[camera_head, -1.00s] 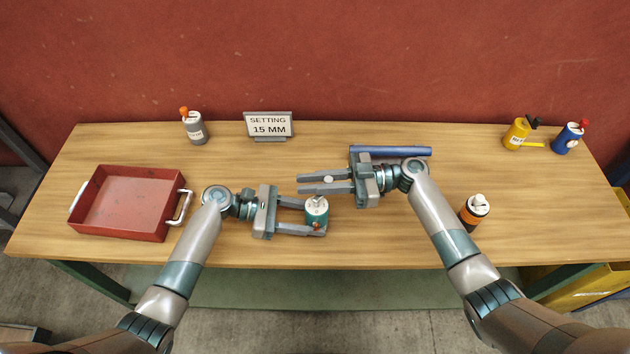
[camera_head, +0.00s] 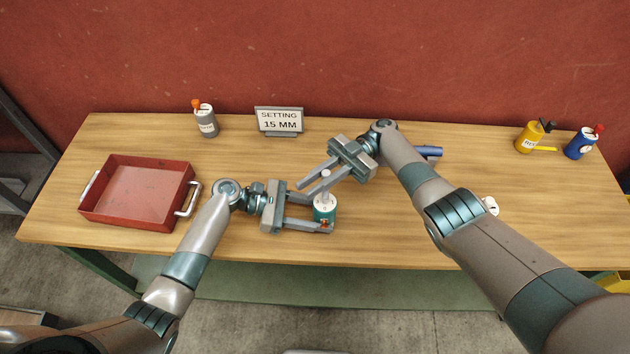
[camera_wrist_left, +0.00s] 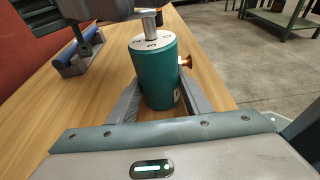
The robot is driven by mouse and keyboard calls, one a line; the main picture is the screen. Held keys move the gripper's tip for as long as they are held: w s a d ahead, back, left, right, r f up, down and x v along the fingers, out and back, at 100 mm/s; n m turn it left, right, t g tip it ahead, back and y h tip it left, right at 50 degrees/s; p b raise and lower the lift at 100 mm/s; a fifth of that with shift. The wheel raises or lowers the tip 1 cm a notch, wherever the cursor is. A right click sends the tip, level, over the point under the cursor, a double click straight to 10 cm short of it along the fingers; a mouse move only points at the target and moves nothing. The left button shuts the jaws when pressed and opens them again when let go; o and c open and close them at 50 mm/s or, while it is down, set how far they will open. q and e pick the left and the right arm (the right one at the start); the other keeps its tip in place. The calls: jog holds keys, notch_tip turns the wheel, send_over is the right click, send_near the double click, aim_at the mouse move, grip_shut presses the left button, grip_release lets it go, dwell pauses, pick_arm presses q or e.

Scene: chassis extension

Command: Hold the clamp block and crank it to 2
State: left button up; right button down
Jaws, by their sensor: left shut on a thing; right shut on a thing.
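The clamp block is a teal upright cylinder (camera_head: 325,211) with a white numbered top near the table's front edge; it also shows in the left wrist view (camera_wrist_left: 156,78). My left gripper (camera_head: 318,213) is shut on its sides. A copper-coloured knob (camera_wrist_left: 185,62) sticks out of its right side in the left wrist view. A silver post (camera_wrist_left: 151,27) rises from the numbered top, where 2 and 3 are visible. My right gripper (camera_head: 322,184) is shut on this post's upper part, pointing down-left from the upper right. No pointer on the dial is clear.
A red tray (camera_head: 112,215) stands at left. Behind are a grey can (camera_head: 207,125) and a sign reading "SETTING 15 MM" (camera_head: 279,120). A blue bar (camera_head: 430,152) lies behind my right arm. Yellow (camera_head: 529,138) and blue (camera_head: 579,145) cans stand far right.

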jog(key=shift+d+f+g+h, duration=0.1)
jog(key=shift+g+h, duration=0.2)
jog(key=shift+g, duration=0.1)
jog(key=c, duration=1.7)
grip_release()
jog(key=shift+o, duration=0.2)
jog(key=shift+r+n, duration=0.3)
pick_arm(q)
jog(key=shift+f, duration=0.1)
pick_arm(e)
notch_tip(320, 180, up, 10)
jog(key=shift+f, duration=0.25)
jog(key=shift+r, duration=0.1)
jog(key=shift+r, duration=2.9)
pick_arm(q)
jog(key=o, duration=0.9)
jog(key=shift+c, duration=0.2)
